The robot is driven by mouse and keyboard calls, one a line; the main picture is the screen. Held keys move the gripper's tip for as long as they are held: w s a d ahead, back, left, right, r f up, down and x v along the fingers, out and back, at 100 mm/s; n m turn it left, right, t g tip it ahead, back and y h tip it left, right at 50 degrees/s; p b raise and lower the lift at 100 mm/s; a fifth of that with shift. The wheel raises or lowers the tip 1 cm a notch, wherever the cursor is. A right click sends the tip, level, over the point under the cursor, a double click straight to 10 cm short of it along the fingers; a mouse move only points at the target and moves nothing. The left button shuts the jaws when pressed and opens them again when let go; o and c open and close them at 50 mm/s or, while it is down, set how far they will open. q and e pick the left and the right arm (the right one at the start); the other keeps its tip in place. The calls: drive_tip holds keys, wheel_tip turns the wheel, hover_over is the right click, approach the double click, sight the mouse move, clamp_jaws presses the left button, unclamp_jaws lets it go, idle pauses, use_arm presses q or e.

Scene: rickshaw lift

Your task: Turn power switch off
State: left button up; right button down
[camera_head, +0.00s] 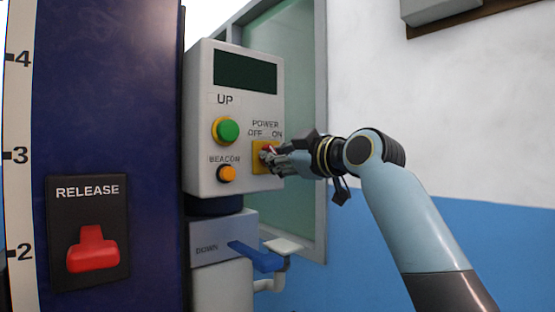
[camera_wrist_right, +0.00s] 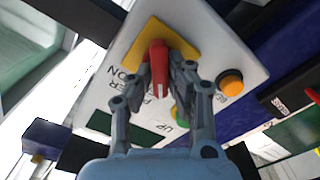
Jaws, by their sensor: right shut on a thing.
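The power switch is a red knob (camera_wrist_right: 159,70) on a yellow plate (camera_head: 259,165), marked POWER, OFF and ON, at the right of the grey control box (camera_head: 205,120). My right gripper (camera_head: 276,157) comes in from the right and covers most of the knob in the head view. In the right wrist view, my right gripper (camera_wrist_right: 161,72) has its two fingers on either side of the red knob, shut on it. Whether the knob points to OFF or ON is hard to tell. My left gripper is not in view.
The box also has a dark display (camera_head: 245,72), a green UP button (camera_head: 228,130) and an orange BEACON button (camera_head: 227,173). Below are a blue DOWN lever (camera_head: 255,257) and a pale lever (camera_head: 284,245). A red RELEASE handle (camera_head: 92,250) sits left on a dark blue column (camera_head: 110,120).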

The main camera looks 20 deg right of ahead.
idle(0.3)
drive_tip(key=c, duration=1.3)
unclamp_jaws()
drive_tip(key=v, duration=1.2)
